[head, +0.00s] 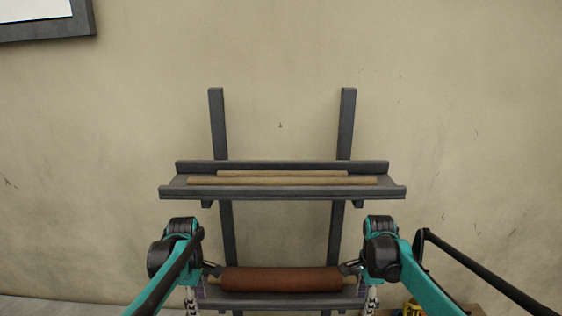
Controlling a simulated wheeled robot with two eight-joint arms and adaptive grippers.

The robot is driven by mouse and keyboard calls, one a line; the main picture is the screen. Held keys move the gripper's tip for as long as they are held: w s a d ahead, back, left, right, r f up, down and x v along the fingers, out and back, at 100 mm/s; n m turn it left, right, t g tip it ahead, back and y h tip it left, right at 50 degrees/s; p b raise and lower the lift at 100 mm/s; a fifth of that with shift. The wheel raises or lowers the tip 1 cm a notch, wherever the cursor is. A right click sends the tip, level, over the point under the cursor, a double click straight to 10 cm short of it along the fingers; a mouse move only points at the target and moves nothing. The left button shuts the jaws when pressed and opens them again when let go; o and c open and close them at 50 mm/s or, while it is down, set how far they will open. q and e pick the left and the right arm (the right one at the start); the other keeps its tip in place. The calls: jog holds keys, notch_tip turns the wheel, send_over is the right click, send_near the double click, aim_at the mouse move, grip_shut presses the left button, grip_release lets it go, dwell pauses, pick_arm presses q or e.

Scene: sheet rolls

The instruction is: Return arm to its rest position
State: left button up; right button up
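My teal and black arms come in from the lower left and lower right. A thick red-brown roll (282,279) lies level at the lower shelf of a dark rack. My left gripper (212,269) is at the roll's left end, partly hidden behind my arm. My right gripper (352,267) is at its right end, also partly hidden. Both are small and dark here, so I cannot tell whether their fingers are open or closed on the roll. I also cannot tell whether the roll rests on the shelf or is held just above it.
The upper shelf (282,192) of the rack holds two thin tan rolls (282,181). Two dark uprights stand against a beige wall (460,110). A yellow object (412,308) shows at the lower right edge. A dark-framed panel (60,26) is at the upper left.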

pick_arm(q)
jog(key=s+d+f+m+t+b, duration=0.3)
jog(key=s+f+m+b, duration=0.6)
jog(key=s+f+b, duration=0.1)
jog(key=s+d+f+m+t+b, duration=0.2)
jog(key=s+f+m+t+b, duration=0.2)
jog(key=s+f+m+b, duration=0.5)
jog(key=s+f+b, duration=0.2)
jog(key=s+b, duration=0.2)
jog(key=b, duration=0.1)
jog(key=shift+s+d+f, duration=0.15)
jog(key=shift+d+f, duration=0.05)
jog(key=shift+d, duration=0.2)
pick_arm(e)
jog(key=s+a+f+n+t, duration=0.3)
jog(key=s+f+n, duration=0.6)
jog(key=s+f, duration=0.2)
jog(key=s+a+f+n+t, duration=0.2)
jog(key=s+f+n+t, duration=0.2)
jog(key=s+f+n, duration=0.5)
jog(key=s+f, duration=0.2)
jog(key=s, duration=0.1)
jog(key=shift+s+a, duration=0.15)
jog(key=shift+a, duration=0.25)
